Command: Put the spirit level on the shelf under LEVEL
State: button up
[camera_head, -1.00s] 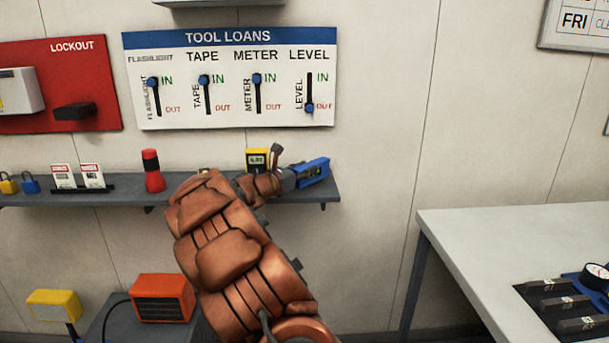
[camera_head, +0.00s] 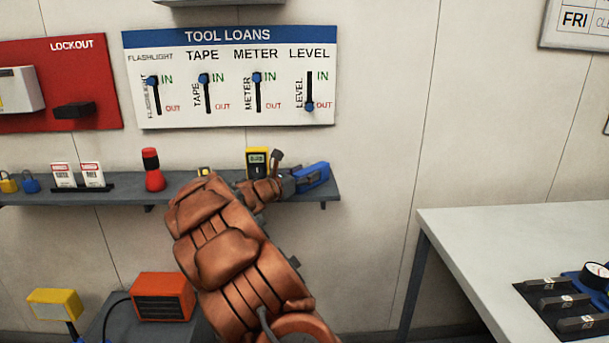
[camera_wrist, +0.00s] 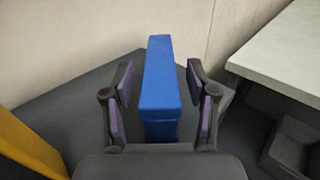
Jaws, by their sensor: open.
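The blue spirit level (camera_head: 314,176) is at the right end of the grey wall shelf (camera_head: 110,192), below the LEVEL label (camera_head: 309,55) on the tool board. In the wrist view the level (camera_wrist: 160,85) stands between my two fingers, its base on the shelf top. My gripper (camera_wrist: 160,78) is open, with a visible gap on each side of the level. In the head view my arm covers part of the shelf, and my gripper (camera_head: 289,183) is just left of the level's visible end.
A yellow meter (camera_head: 257,160) stands on the shelf left of my gripper, and a yellow thing shows at the left in the wrist view. A red flashlight (camera_head: 152,170) stands further left. The board's LEVEL slider (camera_head: 309,106) is at OUT. A white table (camera_head: 500,235) is at right.

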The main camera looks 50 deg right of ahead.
jog(key=shift+r, duration=0.1)
jog(key=shift+a, duration=0.2)
jog(key=w+a, duration=0.1)
jog(key=a, duration=1)
jog(key=shift+w+a+b, duration=0.2)
jog(key=shift+a+b, duration=0.1)
jog(key=shift+b, duration=0.05)
jog(key=s+a+f+m+g+y, duration=0.1)
jog(key=s+a+f+m+y, duration=0.1)
jog(key=s+a+m+y, duration=0.45)
jog(key=s+a+f+m+g+y, duration=0.15)
jog(key=s+a+m, duration=0.3)
jog(key=s, duration=0.55)
jog(key=s+a+f+m+t+y, duration=0.1)
jog(key=s+a+f+m+y, duration=0.1)
jog(key=a, duration=0.8)
jog(key=s+a+f+m+y, duration=0.1)
jog(key=s+a+f+y, duration=0.3)
jog(key=s+a, duration=0.3)
jog(key=s+a+f+m+t+y, duration=0.1)
jog(key=s+a+f+m+y, duration=0.1)
jog(key=a, duration=1.3)
notch_tip(320, 180, down, 2)
jog(key=shift+s+f+m+t+y, duration=0.25)
jog(key=shift+s+m+t+y, duration=0.1)
jog(key=shift+s+y, duration=0.75)
jog(key=shift+s, duration=0.15)
